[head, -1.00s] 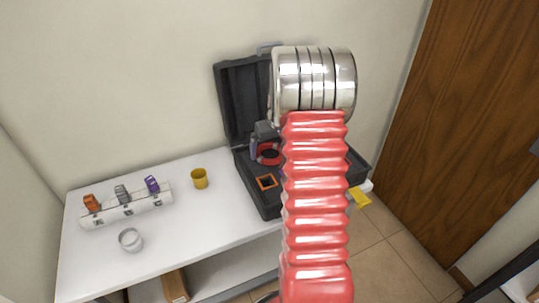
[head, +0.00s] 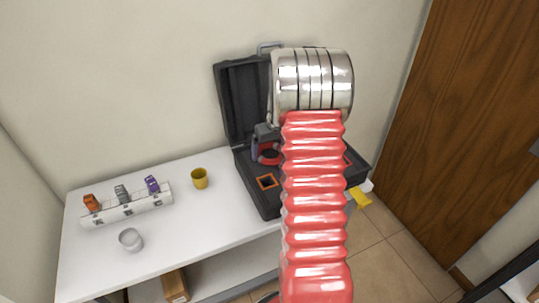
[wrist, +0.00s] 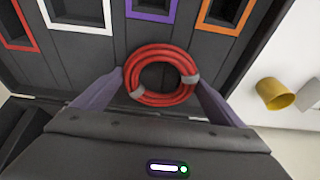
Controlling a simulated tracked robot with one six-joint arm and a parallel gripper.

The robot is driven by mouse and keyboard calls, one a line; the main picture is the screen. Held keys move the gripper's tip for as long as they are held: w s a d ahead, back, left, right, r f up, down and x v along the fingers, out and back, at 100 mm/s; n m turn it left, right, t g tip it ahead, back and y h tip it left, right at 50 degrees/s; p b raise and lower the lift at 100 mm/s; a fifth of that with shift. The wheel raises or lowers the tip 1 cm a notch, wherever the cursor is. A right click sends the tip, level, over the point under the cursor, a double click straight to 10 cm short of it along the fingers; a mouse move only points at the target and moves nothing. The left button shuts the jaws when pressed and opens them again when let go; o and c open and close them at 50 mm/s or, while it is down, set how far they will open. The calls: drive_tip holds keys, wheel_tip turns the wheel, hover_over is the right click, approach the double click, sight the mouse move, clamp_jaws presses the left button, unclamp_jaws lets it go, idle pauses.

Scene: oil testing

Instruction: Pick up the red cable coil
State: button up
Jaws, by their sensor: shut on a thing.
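The red cable coil (wrist: 146,99) is a ring with grey ties. In the wrist view it sits between the two purple-grey fingers of my gripper (wrist: 160,78), which is shut on it. In the head view the coil (head: 269,158) shows over the dark case (head: 246,182), with my gripper (head: 262,140) at it. My red ribbed arm hides part of the case. I cannot tell whether the coil is clear of the case floor.
The open case has slots rimmed in red, white, purple and orange (head: 267,181). A yellow cup (head: 199,179), a clear beaker (head: 130,240) and a white rack (head: 127,206) with coloured clips stand on the white table (head: 188,220). A wooden door (head: 465,130) is at right.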

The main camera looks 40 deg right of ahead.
drive_tip(key=c, duration=0.3)
wheel_tip(320, 180, up, 10)
drive_tip(key=shift+r, duration=0.1)
idle(0.6)
idle(0.4)
drive_tip(key=a+f+n, duration=0.1)
drive_tip(key=a, duration=1.1)
drive_tip(key=w+a+f+n, duration=0.1)
drive_tip(key=a+f, duration=0.1)
drive_tip(key=a, duration=1.1)
drive_tip(key=w+a+f+n+y, duration=0.1)
drive_tip(key=a+f, duration=0.1)
drive_tip(key=a, duration=1)
drive_tip(key=shift+a+f, duration=0.1)
drive_tip(key=shift+a, duration=0.2)
drive_tip(key=shift+d, duration=0.1)
